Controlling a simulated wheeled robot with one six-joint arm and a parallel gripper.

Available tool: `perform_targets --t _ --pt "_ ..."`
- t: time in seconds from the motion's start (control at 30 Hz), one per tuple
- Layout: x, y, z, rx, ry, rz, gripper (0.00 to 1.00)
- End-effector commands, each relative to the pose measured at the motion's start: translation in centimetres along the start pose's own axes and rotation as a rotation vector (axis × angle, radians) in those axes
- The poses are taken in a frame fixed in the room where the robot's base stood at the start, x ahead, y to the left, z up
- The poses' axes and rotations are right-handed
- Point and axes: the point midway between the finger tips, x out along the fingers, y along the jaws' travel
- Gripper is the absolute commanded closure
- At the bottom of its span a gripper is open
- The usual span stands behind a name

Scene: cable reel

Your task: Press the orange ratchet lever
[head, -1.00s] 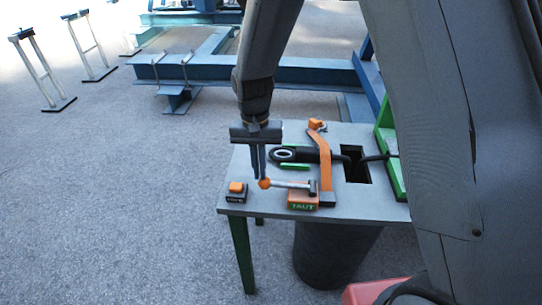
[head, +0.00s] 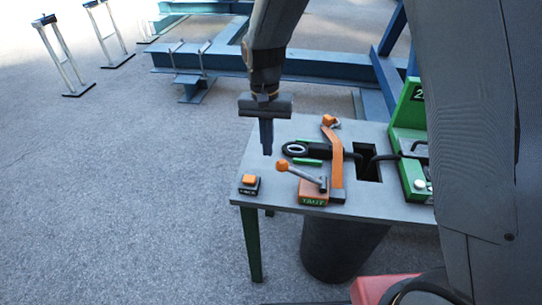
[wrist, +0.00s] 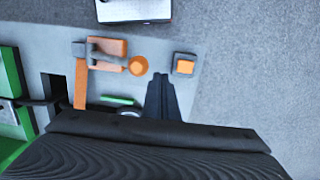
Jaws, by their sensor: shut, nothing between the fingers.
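The ratchet lever is a grey bar with an orange ball knob (head: 282,165), mounted on an orange block labelled TAUT (head: 313,194) on the grey table. The lever slants up to the left, its knob raised above the block. In the wrist view the orange knob (wrist: 138,65) is just left of my fingertips. My gripper (head: 267,152) is shut and empty, pointing down, a little left of and behind the knob, apart from it. It also shows in the wrist view (wrist: 160,78).
A small black box with an orange button (head: 249,181) stands at the table's front left. A green unit (head: 412,165) stands at right. The table's left back corner is clear.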

Motion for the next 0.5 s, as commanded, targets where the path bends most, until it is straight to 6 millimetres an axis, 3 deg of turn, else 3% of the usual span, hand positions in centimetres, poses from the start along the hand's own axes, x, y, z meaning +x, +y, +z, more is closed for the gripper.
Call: perform_targets --t 0.3,0.5 --pt "-5.5 -1.1 -0.2 -0.001 0.002 -0.001 1.0" --pt "-7.1 -1.4 -0.1 -0.001 0.0 0.0 1.0"
